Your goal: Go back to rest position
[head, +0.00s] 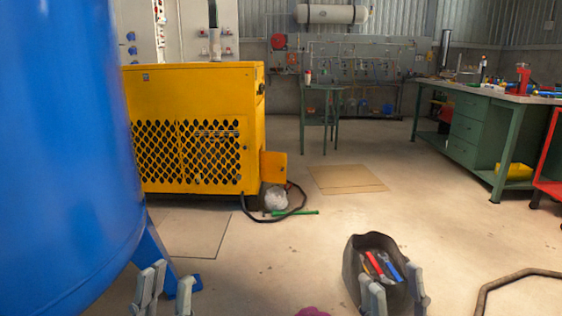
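My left gripper (167,292) shows at the bottom left, in front of the foot of the blue tank (60,150). Its grey fingers are apart, with nothing seen between them. My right gripper (396,297) shows at the bottom, right of centre. Its fingers are also apart. A dark open tool bag (358,258) with red- and blue-handled tools stands just behind and partly between these fingers in the picture. I see no grip on the bag. The lower parts of both grippers are cut off by the frame.
A yellow machine (195,125) with a small open flap stands behind the tank. A black hose (262,221) and a green tool (295,212) lie by it. A green workbench (478,130) stands at the right. A dark bent tube (520,275) lies at lower right. The middle floor is mostly clear.

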